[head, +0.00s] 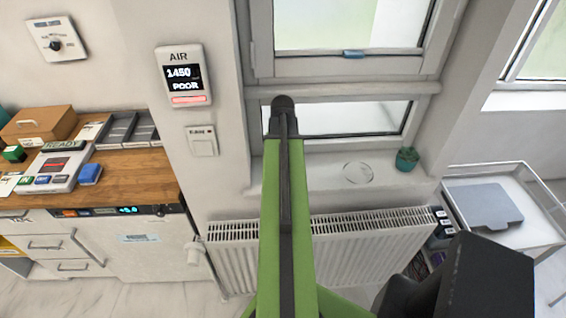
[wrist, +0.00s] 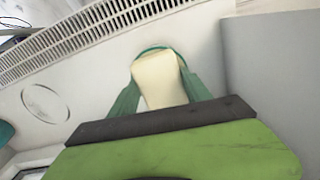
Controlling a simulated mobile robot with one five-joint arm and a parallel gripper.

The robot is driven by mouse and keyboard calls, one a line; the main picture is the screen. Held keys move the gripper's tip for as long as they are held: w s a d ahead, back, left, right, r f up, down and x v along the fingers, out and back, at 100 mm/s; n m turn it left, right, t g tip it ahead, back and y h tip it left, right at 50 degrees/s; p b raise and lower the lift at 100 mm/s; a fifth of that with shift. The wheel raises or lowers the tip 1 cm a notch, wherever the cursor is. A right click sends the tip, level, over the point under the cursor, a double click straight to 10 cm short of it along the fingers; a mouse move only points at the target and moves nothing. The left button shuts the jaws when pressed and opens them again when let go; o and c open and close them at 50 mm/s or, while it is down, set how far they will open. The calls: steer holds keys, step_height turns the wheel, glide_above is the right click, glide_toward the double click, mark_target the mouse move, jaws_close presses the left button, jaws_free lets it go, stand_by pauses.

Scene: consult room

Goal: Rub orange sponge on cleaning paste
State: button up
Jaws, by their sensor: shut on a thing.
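In the wrist view, my gripper (wrist: 158,72) has green fingers shut on a pale cream block (wrist: 160,82). The block looks cream rather than orange, and I cannot tell whether it is the orange sponge. A teal-green edge curves around its far end. I cannot make out any cleaning paste. A faint round outline (head: 358,173) lies on the white window sill (head: 318,176); it also shows in the wrist view (wrist: 46,103), apart from the gripper. In the head view, my green arm reaches toward the window and the held block is hidden.
A small teal plant pot (head: 406,160) stands at the sill's right end. A white radiator (head: 350,240) is below the sill. A wooden counter (head: 130,180) with boxes and a blue block (head: 90,174) is at left. A metal trolley (head: 475,183) stands at right.

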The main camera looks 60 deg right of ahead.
steer(key=shift+r+p, duration=3.4)
steer(key=shift+r, duration=0.15)
steer(key=shift+f, duration=0.1)
